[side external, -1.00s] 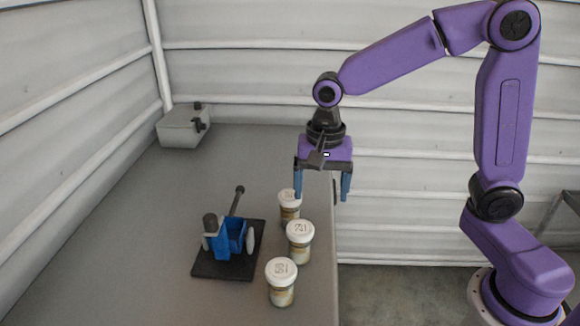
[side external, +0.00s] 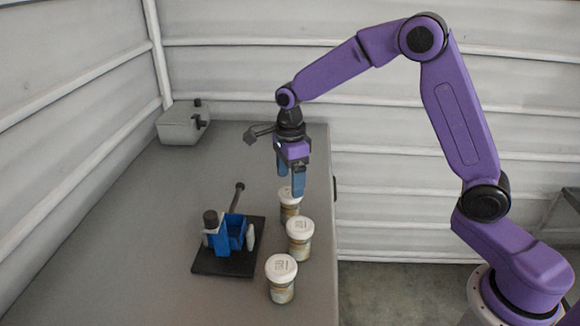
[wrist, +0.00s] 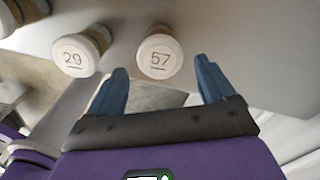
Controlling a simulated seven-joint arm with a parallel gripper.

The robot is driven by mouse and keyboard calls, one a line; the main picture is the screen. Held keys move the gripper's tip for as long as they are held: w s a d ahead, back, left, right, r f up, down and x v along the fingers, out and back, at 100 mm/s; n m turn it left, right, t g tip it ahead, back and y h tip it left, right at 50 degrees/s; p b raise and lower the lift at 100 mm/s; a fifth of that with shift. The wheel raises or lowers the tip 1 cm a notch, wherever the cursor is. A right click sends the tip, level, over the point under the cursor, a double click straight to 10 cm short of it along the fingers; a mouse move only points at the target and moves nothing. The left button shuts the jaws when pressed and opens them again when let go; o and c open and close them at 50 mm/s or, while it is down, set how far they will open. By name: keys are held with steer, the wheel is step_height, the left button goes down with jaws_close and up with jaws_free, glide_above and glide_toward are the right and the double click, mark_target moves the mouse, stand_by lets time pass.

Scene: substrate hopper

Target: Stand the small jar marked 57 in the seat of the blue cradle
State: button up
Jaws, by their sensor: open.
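The jar marked 57 (wrist: 160,58) has a white lid and shows in the wrist view just ahead of the fingers, lined up with the gap between them. It appears to be the farthest jar (side external: 289,212) in the side view, where the lid marks are too small to read. My gripper (side external: 298,190) is open, empty and pointing down above that jar; both blue fingers also show in the wrist view (wrist: 159,68). The blue cradle (side external: 236,228) stands on a dark base plate left of the jars, and its seat looks empty. The cradle is out of the wrist view.
The jar marked 29 (wrist: 76,54) stands beside jar 57, apparently the middle jar (side external: 299,238) in the side view. A third jar (side external: 281,279) stands nearest the camera. A dark post (side external: 237,198) leans up behind the cradle. A grey box (side external: 182,124) sits at the back left.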

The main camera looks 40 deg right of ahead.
mark_target(290, 192)
steer(key=shift+f, duration=2.7)
steer(key=c, duration=0.8)
steer(key=shift+r, duration=0.15)
steer(key=shift+r, duration=2.4)
